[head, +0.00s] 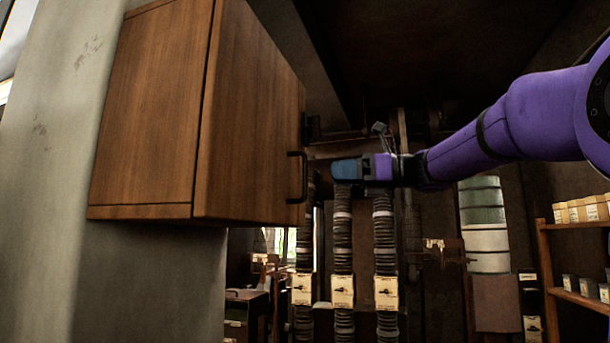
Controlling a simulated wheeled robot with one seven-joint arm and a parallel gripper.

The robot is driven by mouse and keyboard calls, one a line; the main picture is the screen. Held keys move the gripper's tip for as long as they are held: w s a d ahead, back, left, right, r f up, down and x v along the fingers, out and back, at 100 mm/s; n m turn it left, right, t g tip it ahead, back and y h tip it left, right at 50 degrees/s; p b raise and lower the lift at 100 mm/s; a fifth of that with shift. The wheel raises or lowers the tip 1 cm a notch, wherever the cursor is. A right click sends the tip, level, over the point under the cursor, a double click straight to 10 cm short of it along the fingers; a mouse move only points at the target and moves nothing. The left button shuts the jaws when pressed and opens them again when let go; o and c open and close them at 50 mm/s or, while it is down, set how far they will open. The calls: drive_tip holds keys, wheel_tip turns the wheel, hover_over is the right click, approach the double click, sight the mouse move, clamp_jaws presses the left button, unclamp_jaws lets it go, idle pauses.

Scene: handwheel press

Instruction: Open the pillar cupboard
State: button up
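The pillar cupboard (248,115) is a brown wooden box mounted on a grey concrete pillar (45,150) at the left in the head view. Its door looks shut. A dark bar handle (303,177) stands upright near the right edge of the door. My gripper (338,170), with a blue tip, is just right of the handle and appears apart from it. It points left at about the handle's height. I see it side-on, so its finger gap is hidden. My purple arm reaches in from the right.
Several ribbed dark columns with cream switch boxes (343,291) stand behind and below my gripper. A wooden shelf (548,270) with small boxes and tins is at the right. A dark cabinet (246,312) is low at the left. The space in front of the cupboard door looks clear.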

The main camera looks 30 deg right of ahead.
sight(305, 193)
drive_tip(key=x, duration=0.7)
drive_tip(key=shift+w+a, duration=0.2)
clamp_jaws()
